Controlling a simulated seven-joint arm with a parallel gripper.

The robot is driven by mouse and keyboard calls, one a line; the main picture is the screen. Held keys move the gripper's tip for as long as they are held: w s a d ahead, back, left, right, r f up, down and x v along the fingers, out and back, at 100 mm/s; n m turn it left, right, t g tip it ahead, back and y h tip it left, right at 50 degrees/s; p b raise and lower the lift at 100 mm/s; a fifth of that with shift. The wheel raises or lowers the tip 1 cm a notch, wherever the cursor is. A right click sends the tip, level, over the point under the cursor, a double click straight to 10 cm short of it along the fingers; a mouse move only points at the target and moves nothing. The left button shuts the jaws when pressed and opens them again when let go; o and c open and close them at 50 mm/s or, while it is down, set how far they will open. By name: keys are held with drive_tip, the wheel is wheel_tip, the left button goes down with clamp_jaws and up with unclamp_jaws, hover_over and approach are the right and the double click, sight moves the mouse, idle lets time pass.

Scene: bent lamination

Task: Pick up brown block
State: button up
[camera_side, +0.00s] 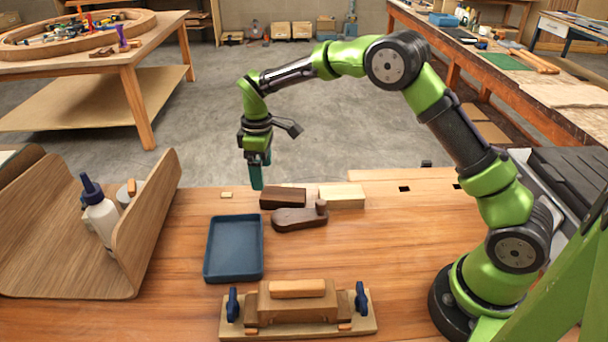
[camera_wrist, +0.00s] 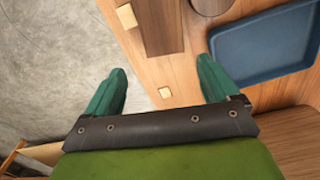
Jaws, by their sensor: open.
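The dark brown block (camera_side: 283,196) lies near the far edge of the bench, left of a pale wood block (camera_side: 342,196). In the wrist view the brown block (camera_wrist: 158,25) shows at the top, beyond the fingertips. My gripper (camera_side: 257,178) points down, just left of and above the brown block. Its two teal fingers (camera_wrist: 162,75) are apart with nothing held between them. The pale block (camera_wrist: 126,16) shows only in part in the wrist view.
A brown plane-like tool (camera_side: 299,217) lies close in front of the brown block. A blue tray (camera_side: 208,250) sits in front and left. A small wood chip (camera_side: 226,195) lies left of my gripper. A clamped form (camera_side: 297,308) stands in front; a curved wooden holder (camera_side: 150,225) stands left.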

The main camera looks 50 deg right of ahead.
sight(263, 193)
drive_tip(key=f, duration=0.7)
drive_tip(key=shift+s+a+f, duration=0.15)
drive_tip(key=shift+s+a, duration=0.1)
drive_tip(key=shift+a, duration=0.05)
drive_tip(key=shift+c, duration=0.3)
drive_tip(key=c, duration=1.1)
